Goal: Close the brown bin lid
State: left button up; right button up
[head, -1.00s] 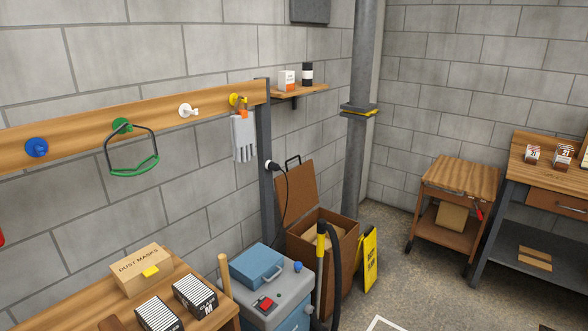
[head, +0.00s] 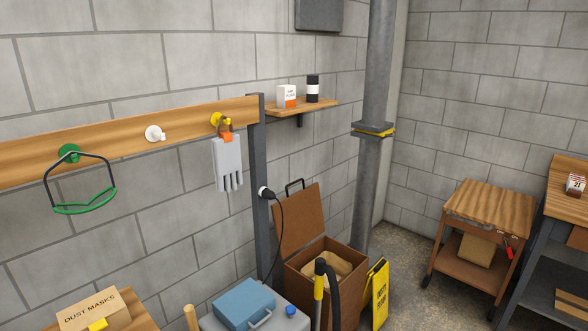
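The brown bin (head: 310,288) stands on the floor against the wall, right of the grey post. Its brown lid (head: 301,222) is open, tilted up and back toward the wall, with a dark handle (head: 295,185) at its top edge. A tan crumpled item (head: 328,266) shows inside the bin. Neither of my grippers is in the head view.
A grey machine (head: 262,309) with a blue case (head: 243,303) and a black hose with a yellow tube (head: 318,285) stand in front of the bin. A yellow sign (head: 376,294) leans by its right side. A wooden cart (head: 489,208) stands further right, with clear floor between.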

aim_at(303, 212)
jog(key=i+l+u, duration=0.1)
jog(key=i+l, duration=0.35)
jog(key=i+l+u, duration=0.15)
jog(key=i+l, duration=0.25)
jog(key=l, duration=0.15)
jog(key=i+l+u, duration=0.1)
jog(key=i+l, duration=0.3)
jog(key=l, duration=0.2)
